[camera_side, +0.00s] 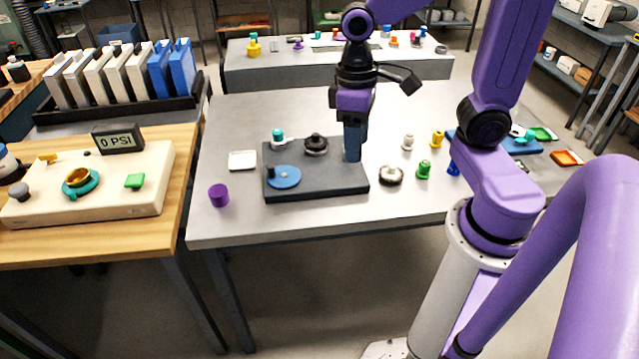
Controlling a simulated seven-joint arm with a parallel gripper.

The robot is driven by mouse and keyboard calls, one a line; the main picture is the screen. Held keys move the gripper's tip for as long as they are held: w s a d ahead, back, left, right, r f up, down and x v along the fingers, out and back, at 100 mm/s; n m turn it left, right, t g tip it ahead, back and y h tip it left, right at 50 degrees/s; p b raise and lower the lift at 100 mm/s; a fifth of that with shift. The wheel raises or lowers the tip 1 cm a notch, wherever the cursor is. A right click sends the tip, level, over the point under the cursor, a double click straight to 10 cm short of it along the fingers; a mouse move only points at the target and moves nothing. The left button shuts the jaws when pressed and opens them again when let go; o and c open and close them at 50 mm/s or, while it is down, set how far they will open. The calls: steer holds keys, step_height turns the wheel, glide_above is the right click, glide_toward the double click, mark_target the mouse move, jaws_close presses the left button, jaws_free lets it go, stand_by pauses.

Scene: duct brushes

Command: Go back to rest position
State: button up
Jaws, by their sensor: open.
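My gripper (354,150) points straight down over the right part of a dark grey base plate (315,188) on the grey table. Its blue fingers reach down close to the plate; I cannot tell whether they touch it. Nothing can be made out between the fingers. My purple arm comes in from the right.
Right of the plate stand a black-and-white round piece (391,176), a green piece (424,169), a white piece (408,142) and a yellow piece (437,139). A purple cup (218,195) and white tray (242,161) are left. The table's front strip is clear.

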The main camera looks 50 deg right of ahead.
steer(key=s+a+n+t, duration=0.1)
steer(key=s+n, duration=0.7)
steer(key=s, duration=0.2)
steer(key=shift+s+a+f+n, duration=0.15)
steer(key=shift+s+f+n, duration=0.15)
steer(key=shift+f, duration=0.15)
